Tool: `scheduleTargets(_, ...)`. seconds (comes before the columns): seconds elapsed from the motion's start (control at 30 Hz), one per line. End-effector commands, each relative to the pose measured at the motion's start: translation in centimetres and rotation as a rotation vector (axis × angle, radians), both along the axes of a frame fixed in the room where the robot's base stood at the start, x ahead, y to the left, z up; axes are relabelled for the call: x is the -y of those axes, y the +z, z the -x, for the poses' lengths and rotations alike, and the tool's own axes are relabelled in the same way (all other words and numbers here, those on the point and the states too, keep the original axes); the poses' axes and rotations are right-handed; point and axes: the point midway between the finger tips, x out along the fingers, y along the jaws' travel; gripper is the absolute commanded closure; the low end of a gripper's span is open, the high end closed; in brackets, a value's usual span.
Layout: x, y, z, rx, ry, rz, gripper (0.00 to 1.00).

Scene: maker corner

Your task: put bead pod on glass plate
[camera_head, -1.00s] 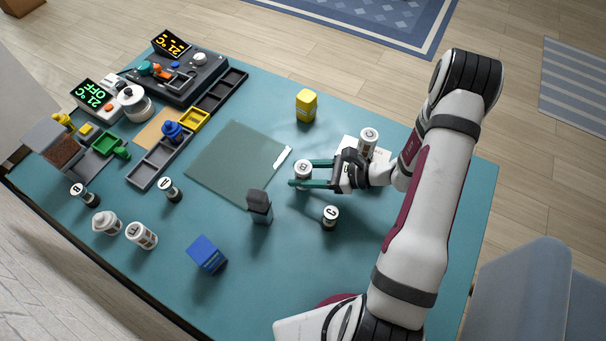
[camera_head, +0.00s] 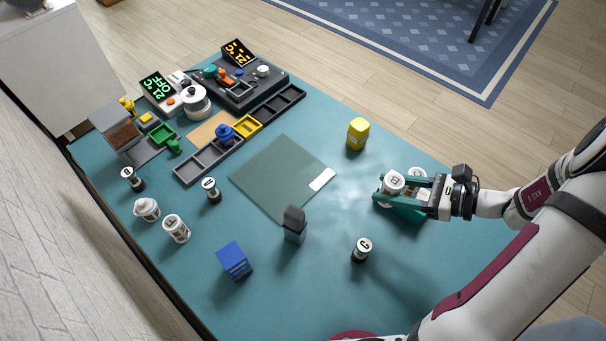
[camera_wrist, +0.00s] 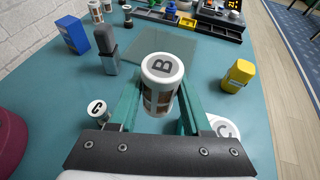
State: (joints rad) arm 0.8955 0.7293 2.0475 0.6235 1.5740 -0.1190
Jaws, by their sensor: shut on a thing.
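The pod marked B (camera_head: 393,183) has a white lid and a clear body with brown contents. It is between the teal fingers of my gripper (camera_head: 386,192), which is shut on it. In the wrist view the pod (camera_wrist: 161,78) stands roughly upright, lid towards the camera, with my gripper's fingers (camera_wrist: 160,100) at both sides. Its height above the table is hard to tell. The glass plate (camera_head: 275,175), a see-through greenish square with a white label, lies left of my gripper, bare and apart from the pod. The plate (camera_wrist: 185,48) also shows ahead in the wrist view.
A yellow container (camera_head: 357,134) stands beyond the plate's right side. A grey block-like item (camera_head: 295,225) stands at its near edge. A pod marked C (camera_head: 361,250) stands nearer; another white-lidded pod (camera_head: 417,173) is close behind my gripper. Trays and devices fill the far left.

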Motion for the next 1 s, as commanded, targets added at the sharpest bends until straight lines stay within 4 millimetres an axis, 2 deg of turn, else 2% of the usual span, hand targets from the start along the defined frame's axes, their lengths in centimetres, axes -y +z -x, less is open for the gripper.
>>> scheduleTargets(0.2, -6.3, 0.5, -7.4, 0.003, 0.012, 0.005, 1.0)
scheduleTargets(0.33, -9.8, 0.9, -10.3, 0.001, 0.007, -0.004, 1.0)
scheduleTargets(0.47, -12.1, 0.5, -11.5, -0.003, 0.004, -0.012, 1.0)
scheduleTargets(0.7, -19.2, -3.9, -13.4, -0.005, 0.007, -0.011, 1.0)
scheduleTargets(0.8, -21.2, -5.2, -14.0, -0.003, 0.005, -0.01, 1.0)
scheduleTargets(0.9, -22.2, -6.0, -14.3, -0.003, 0.002, -0.01, 1.0)
scheduleTargets(1.0, -22.4, -8.0, -14.4, -0.006, 0.0, -0.01, 1.0)
